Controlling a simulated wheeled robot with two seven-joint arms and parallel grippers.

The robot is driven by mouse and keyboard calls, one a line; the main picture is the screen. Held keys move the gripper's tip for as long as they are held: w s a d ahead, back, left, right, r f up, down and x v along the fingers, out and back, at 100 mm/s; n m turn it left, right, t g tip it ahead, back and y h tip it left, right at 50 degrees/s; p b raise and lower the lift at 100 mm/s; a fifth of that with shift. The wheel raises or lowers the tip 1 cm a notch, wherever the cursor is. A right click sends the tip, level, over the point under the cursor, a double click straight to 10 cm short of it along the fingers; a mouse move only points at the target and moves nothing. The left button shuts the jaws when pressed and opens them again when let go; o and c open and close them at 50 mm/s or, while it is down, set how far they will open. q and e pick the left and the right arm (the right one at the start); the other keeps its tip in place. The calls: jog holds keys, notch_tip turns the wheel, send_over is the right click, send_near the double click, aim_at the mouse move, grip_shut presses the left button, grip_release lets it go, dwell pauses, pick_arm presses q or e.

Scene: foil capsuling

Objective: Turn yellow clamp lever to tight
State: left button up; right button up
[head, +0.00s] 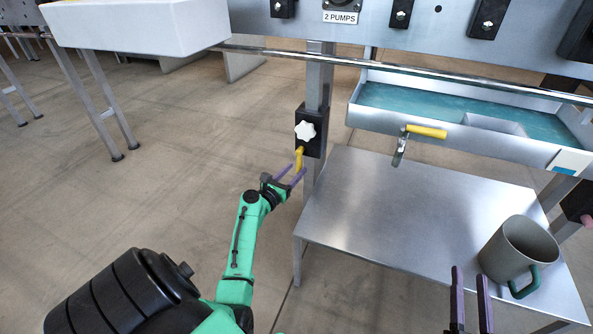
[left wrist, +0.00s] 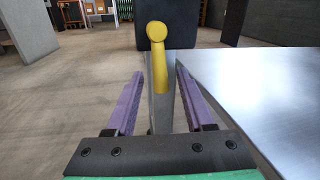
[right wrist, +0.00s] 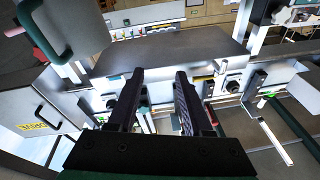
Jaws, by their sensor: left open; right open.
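The yellow clamp lever (head: 299,159) hangs from a black clamp block (head: 311,133) with a white star knob (head: 305,130), on a grey upright post. In the left wrist view the lever (left wrist: 157,52) points roughly downward, with its round end at the top in front of the black block (left wrist: 167,24). My left gripper (head: 291,174) is open at the lever, its purple fingers on either side of the lower end. In the left wrist view its fingertips (left wrist: 160,72) frame the lever; I cannot tell whether they touch it. My right gripper (head: 470,272) is open and empty.
A metal shelf (head: 370,205) lies right of the post, with a grey mug (head: 522,250) on it. Above it hangs a teal-lined tray (head: 440,108) with a yellow-handled tap (head: 427,131). Open floor (head: 190,140) lies to the left.

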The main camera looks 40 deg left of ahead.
pick_arm(q)
jog(key=shift+w+a, duration=0.15)
jog(key=shift+w, duration=0.7)
grip_shut()
pick_arm(e)
jog(key=r, duration=0.2)
jog(key=r+t, duration=0.1)
jog(key=r, duration=0.1)
jog(key=w+r+t, duration=0.1)
jog(key=shift+w+d+r, duration=0.1)
jog(key=shift+d+r, duration=0.2)
jog(key=shift+r, duration=0.1)
jog(key=shift+f, duration=0.1)
